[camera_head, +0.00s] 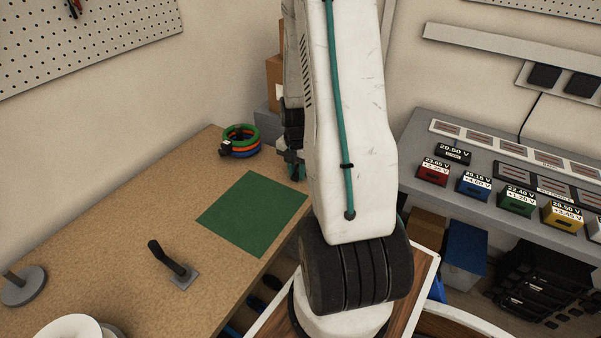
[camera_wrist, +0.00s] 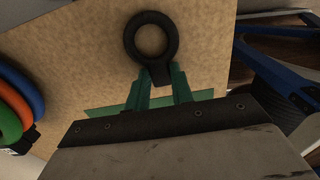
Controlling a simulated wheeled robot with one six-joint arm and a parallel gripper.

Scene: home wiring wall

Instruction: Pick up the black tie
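In the wrist view, the black tie (camera_wrist: 151,17) is a dark ring with a short tail pointing towards me. My gripper (camera_wrist: 162,73) has green fingers on both sides of that tail. They appear to touch it and to be closed on it, with the ring sticking out beyond the fingertips. In the head view, my gripper (camera_head: 294,168) is partly hidden by my arm, near the far right edge of the wooden table (camera_head: 130,215). I cannot make out the tie there.
A green mat (camera_head: 252,213) lies on the table. A coil of coloured cables (camera_head: 240,140) lies behind it and shows at the wrist view's left (camera_wrist: 18,92). A black post (camera_head: 168,260) stands nearer me. A grey shelf (camera_head: 410,140) with coloured labelled boxes is at the right.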

